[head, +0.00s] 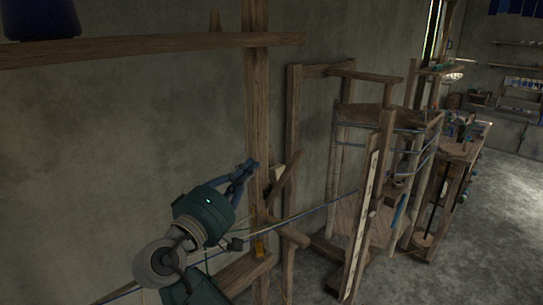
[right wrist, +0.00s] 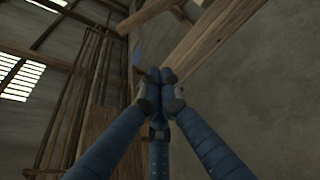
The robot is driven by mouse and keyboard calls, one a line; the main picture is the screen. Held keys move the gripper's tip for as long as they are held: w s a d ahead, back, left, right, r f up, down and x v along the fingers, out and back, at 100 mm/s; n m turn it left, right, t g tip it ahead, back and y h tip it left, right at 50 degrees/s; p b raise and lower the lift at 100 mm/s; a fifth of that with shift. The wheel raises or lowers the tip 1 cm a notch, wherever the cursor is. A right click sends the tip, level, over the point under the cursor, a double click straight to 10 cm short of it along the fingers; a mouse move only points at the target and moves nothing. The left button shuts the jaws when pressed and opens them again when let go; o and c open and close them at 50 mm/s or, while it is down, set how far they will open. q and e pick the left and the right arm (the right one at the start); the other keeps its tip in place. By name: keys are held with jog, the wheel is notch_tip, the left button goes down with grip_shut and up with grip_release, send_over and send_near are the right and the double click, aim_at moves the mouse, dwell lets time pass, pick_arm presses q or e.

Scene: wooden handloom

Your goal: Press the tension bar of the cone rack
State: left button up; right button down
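A wooden rack with an upright post (head: 256,100) and a cross rail (head: 150,48) stands against the wall in the head view. A dark blue cone (head: 40,18) sits on the rail at the upper left. My right gripper (head: 248,168) is beside the post, with its blue fingers drawn together. In the right wrist view its fingertips (right wrist: 160,78) meet, with nothing seen between them. A slanted wooden bar (head: 284,182) lies just right of the post; I cannot tell whether it is the tension bar. Whether the fingers touch the post is unclear. My left gripper is out of view.
A wooden frame (head: 294,150) with a tall reel-like stand (head: 380,110) is at the right. A workbench (head: 462,145) stands farther back. A blue-grey thread (head: 310,212) runs across below my right gripper. The floor (head: 505,215) at the right is clear.

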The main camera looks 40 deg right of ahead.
pick_arm(q)
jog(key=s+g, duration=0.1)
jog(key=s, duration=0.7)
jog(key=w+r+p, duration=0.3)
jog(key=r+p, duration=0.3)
jog(key=p, duration=0.1)
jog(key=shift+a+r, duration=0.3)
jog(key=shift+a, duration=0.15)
pick_arm(e)
jog(key=d, duration=0.9)
jog(key=shift+s+d+f, duration=0.15)
jog(key=shift+d+f, duration=0.05)
jog(key=shift+d, duration=0.05)
pick_arm(q)
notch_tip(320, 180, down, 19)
jog(key=b, duration=1.9)
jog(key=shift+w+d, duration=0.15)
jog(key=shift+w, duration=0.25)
pick_arm(e)
jog(key=s+f+m+g+h, duration=0.1)
jog(key=s+f+m+h, duration=0.1)
jog(key=s+f+m, duration=0.4)
jog(key=s+m, duration=0.1)
jog(key=s, duration=0.1)
jog(key=shift+s+d+f+g, duration=0.3)
jog(key=shift+d, duration=0.1)
